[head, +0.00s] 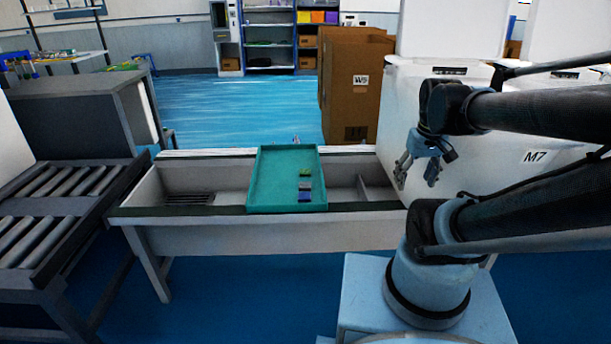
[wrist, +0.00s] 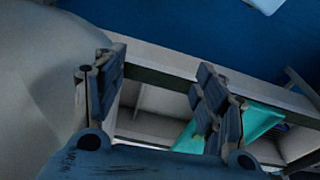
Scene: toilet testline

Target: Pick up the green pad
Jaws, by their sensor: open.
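A small green pad (head: 305,173) lies in a teal tray (head: 273,180) in the head view, at the far end of a short row of small pads near the tray's right side. A dark reddish pad (head: 305,186) and a blue-purple pad (head: 305,196) lie just nearer. My gripper (head: 418,176) is open and empty, raised to the right of the tray and apart from it. In the wrist view my gripper (wrist: 155,95) has its fingers spread with nothing between them. Part of the tray (wrist: 262,120) shows behind the right finger there; the green pad cannot be made out.
The tray sits across a grey trough table (head: 225,238). A roller conveyor (head: 45,215) stands at left. A white machine (head: 395,115) marked M7 stands close to my gripper at right. A cardboard box (head: 350,90) and shelves (head: 268,35) are behind. The space above the tray is clear.

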